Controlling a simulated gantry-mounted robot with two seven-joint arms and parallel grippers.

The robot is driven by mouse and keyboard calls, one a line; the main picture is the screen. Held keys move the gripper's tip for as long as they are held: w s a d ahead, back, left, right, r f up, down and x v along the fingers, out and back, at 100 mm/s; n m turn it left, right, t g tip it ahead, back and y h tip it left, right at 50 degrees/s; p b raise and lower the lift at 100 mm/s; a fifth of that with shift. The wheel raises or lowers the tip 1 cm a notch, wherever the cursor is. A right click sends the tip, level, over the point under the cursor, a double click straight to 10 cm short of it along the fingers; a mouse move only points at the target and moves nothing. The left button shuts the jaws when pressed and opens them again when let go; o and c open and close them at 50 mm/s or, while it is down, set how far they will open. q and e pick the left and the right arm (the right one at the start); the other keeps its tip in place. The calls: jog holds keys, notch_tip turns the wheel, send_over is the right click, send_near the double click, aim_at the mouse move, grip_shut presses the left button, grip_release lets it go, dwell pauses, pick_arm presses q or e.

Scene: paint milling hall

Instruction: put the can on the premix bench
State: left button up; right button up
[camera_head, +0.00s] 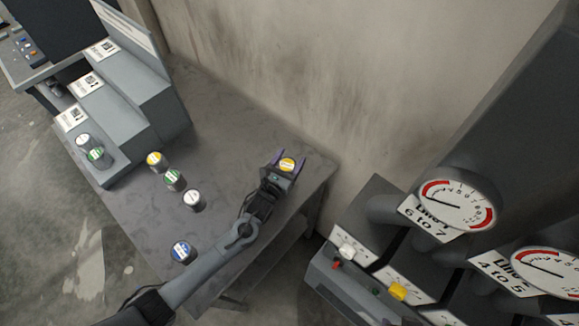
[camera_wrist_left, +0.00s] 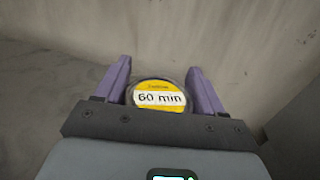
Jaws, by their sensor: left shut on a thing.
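A can with a yellow lid (camera_head: 287,164) is between the purple fingers of my left gripper (camera_head: 286,160), over the right far part of the grey bench (camera_head: 225,115). In the left wrist view the can (camera_wrist_left: 159,97) shows its yellow and white label reading "60 min". My left gripper (camera_wrist_left: 160,90) is shut on it. The can looks upright; its lower part is hidden, so I cannot tell whether it touches the bench. My right gripper is not in view.
Cans with yellow (camera_head: 155,159), green (camera_head: 173,178), white (camera_head: 193,199) and blue (camera_head: 182,251) lids stand on the bench. A grey stepped rack (camera_head: 150,90) is at left, with two cans on its low step. A gauge panel (camera_head: 455,205) is at right; a wall (camera_head: 330,80) stands behind.

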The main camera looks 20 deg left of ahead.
aim_at(289, 167)
pick_arm(q)
jog(key=shift+f, duration=1.95)
jog(key=shift+f+b, duration=0.1)
jog(key=shift+b, duration=0.2)
jog(key=shift+f, duration=0.15)
jog(key=o, duration=1.2)
jog(key=shift+s+r, duration=0.15)
jog(key=shift+r, duration=0.05)
jog(key=s, duration=0.4)
jog(key=s+a, duration=0.1)
jog(key=s, duration=0.2)
jog(key=s+p, duration=0.1)
jog(key=s, duration=0.3)
jog(key=shift+s+a, duration=0.3)
